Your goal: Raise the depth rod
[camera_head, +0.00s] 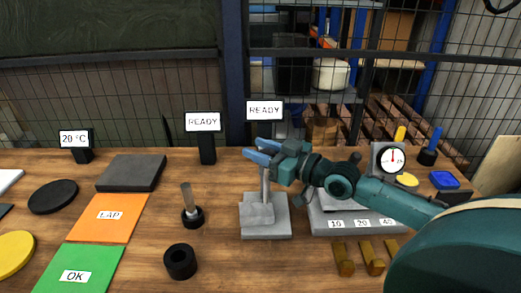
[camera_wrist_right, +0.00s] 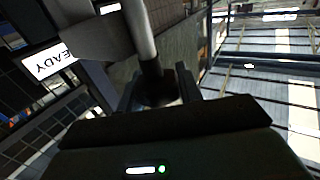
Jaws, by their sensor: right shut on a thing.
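My right gripper (camera_head: 262,150) reaches in from the right, with its blue fingers at the top of a small grey stand (camera_head: 265,215). A slim grey upright (camera_head: 265,187) shows below the fingers, above the stepped base. In the right wrist view, a grey round rod (camera_wrist_right: 139,32), which I take as the depth rod, runs down between the two dark fingers (camera_wrist_right: 158,88). The gripper is shut on it. The fingers hide the rod's upper end in the head view. I cannot tell how high the rod stands. My left gripper is out of view.
A READY display (camera_head: 264,110) stands behind the stand, and another (camera_head: 203,122) stands to its left. A grey block marked 10, 20, 40 (camera_head: 350,223) and a dial gauge (camera_head: 391,159) are at right. A pin in a black holder (camera_head: 190,208) and a black ring (camera_head: 180,261) are at left.

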